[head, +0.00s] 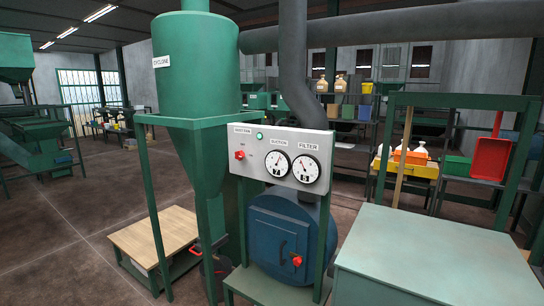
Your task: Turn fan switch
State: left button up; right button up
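A grey control panel (293,165) is mounted on green posts in the middle of the head view, in front of the cyclone. A red rotary switch (239,155) sits at its left side, with small labels around it that are too small to read. A small green light (260,136) is above and right of the switch. Two round dials, marked suction (277,164) and filter (306,169), are on the right part of the panel. Neither of my grippers shows in the head view.
The green cyclone (197,75) stands behind the panel at left. Below the panel is a blue round housing (280,240) with a red knob (297,261). A pale-topped bench (430,260) fills the right front, and a low wooden-topped table (155,237) is at left. Open floor lies at far left.

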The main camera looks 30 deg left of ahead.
aim_at(240, 155)
jog(key=u, duration=1.3)
